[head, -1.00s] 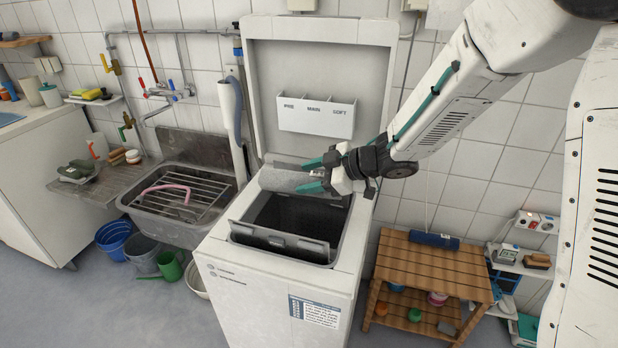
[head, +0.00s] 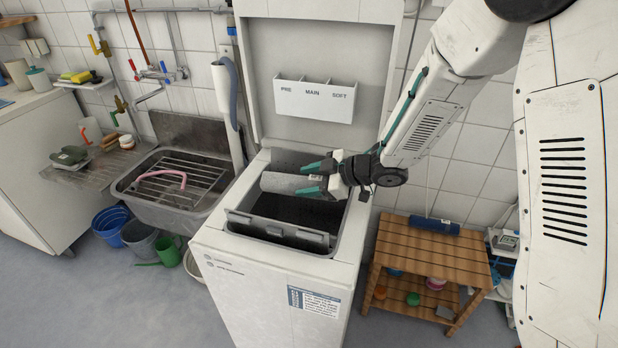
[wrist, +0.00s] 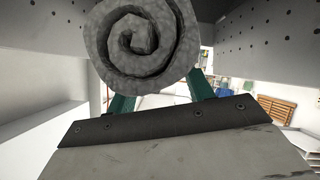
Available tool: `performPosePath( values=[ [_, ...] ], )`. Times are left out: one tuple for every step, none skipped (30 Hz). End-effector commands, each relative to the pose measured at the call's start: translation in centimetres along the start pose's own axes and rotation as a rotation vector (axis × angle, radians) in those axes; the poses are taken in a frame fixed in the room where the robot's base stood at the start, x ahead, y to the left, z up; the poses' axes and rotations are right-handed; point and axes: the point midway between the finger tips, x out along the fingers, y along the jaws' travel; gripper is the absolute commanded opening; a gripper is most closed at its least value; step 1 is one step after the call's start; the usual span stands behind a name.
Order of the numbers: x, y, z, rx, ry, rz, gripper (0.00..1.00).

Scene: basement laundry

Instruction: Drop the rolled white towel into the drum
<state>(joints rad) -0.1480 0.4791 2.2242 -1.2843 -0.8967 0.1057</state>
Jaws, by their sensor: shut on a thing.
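The rolled towel (head: 287,183) looks pale grey-white and lies sideways in the head view. In the wrist view its spiral end (wrist: 138,42) faces me. My gripper (head: 308,179) has its teal fingers shut on the roll's right part. The roll is over the open mouth of the top-loading washer (head: 275,285), and seems to be at about rim level. The drum (head: 300,208) is a dark opening below it, partly hidden by the roll and gripper. Perforated metal walls (wrist: 285,42) show either side of the roll in the wrist view.
An open flap (head: 278,232) stands at the drum's front edge. The raised lid (head: 310,60) with a drawer marked PRE, MAIN, SOFT stands behind. A sink (head: 180,190) is left; a wooden slatted bench (head: 435,255) with a blue roll (head: 434,226) is right.

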Motion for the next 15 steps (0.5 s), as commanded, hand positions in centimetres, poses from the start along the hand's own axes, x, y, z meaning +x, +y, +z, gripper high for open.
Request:
performPosePath(
  values=[
    [0.3,-0.2,0.4,0.002,0.0,-0.001,0.25],
    [0.4,-0.3,0.7,0.002,0.0,-0.001,0.25],
    [0.6,-0.5,1.1,0.003,0.0,-0.001,0.25],
    [0.8,-0.6,1.3,0.003,0.0,-0.002,0.25],
    [1.0,-0.7,1.6,0.002,0.0,-0.002,0.25],
    [1.2,-0.9,2.0,0.002,0.0,-0.002,0.25],
    [1.4,-1.0,2.3,0.003,0.0,-0.002,0.25],
    [1.6,-1.1,2.6,0.003,0.001,-0.001,0.25],
    [1.8,-1.2,2.9,0.002,0.001,-0.002,0.25],
    [1.9,-1.3,3.2,0.002,0.0,-0.002,0.25],
    [2.0,-1.4,3.4,0.002,0.0,-0.002,0.25],
    [2.2,-1.5,3.7,0.001,0.0,-0.001,0.25],
    [2.3,-1.5,3.8,0.001,0.0,-0.001,0.25],
    [2.4,-1.6,4.0,0.001,0.0,0.0,0.25],
    [2.5,-1.7,4.2,0.001,0.0,0.0,0.25]
  ],
)
